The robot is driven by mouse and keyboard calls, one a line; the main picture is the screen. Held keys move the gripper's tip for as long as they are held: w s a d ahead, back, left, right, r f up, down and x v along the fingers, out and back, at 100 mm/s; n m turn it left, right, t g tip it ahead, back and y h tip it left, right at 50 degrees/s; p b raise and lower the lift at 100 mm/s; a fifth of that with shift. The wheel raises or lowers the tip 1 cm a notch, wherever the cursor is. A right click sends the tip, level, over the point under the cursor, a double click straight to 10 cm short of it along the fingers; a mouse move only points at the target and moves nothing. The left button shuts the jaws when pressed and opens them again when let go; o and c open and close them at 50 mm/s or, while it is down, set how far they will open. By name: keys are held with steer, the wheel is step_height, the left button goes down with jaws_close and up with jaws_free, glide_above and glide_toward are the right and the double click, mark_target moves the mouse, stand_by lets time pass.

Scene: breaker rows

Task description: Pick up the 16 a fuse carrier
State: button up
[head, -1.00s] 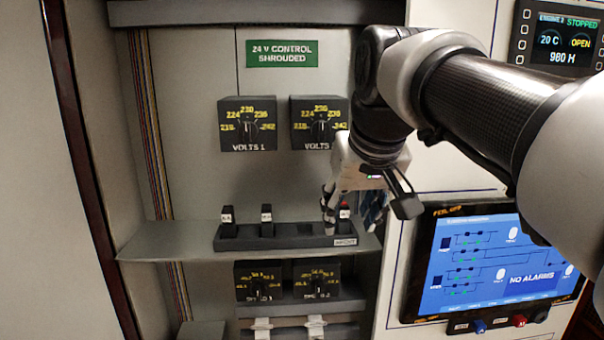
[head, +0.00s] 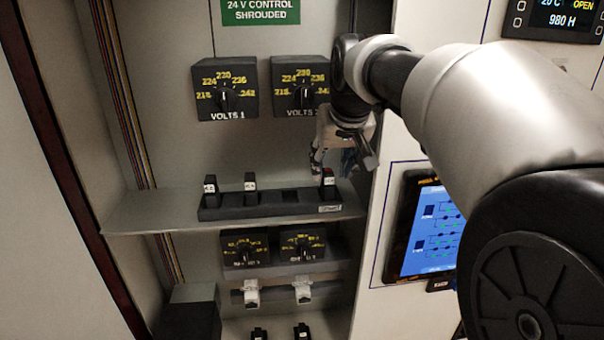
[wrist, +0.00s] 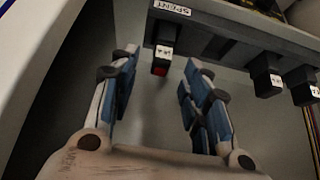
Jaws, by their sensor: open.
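A dark fuse carrier (head: 328,183) with a red part and a small white label stands upright at the right end of a dark rack (head: 270,210) on the grey shelf. It also shows in the wrist view (wrist: 164,53); its label is too small to read surely. My gripper (head: 331,165) is open and empty at this carrier, just above it in the head view. In the wrist view my gripper (wrist: 160,61) has its blue-padded fingers apart, with the carrier seen between the tips. I cannot tell whether they touch it.
Two other labelled carriers stand at the rack's left, one (head: 210,187) at its end and one (head: 250,185) beside an empty slot (head: 290,195). The rack bears a "SPENT" tag (wrist: 172,8). Voltage selector boxes (head: 224,88) sit above, and a screen panel (head: 425,230) is at right.

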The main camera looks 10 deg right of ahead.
mark_target(328, 172)
steer(key=x, duration=0.5)
steer(key=shift+w+a+f+p, duration=0.1)
steer(key=shift+w+f+p, duration=0.1)
steer(key=shift+w+p, duration=0.15)
steer(key=shift+s, duration=0.1)
steer(key=shift+r, duration=0.1)
steer(key=shift+c, duration=0.3)
jaws_close()
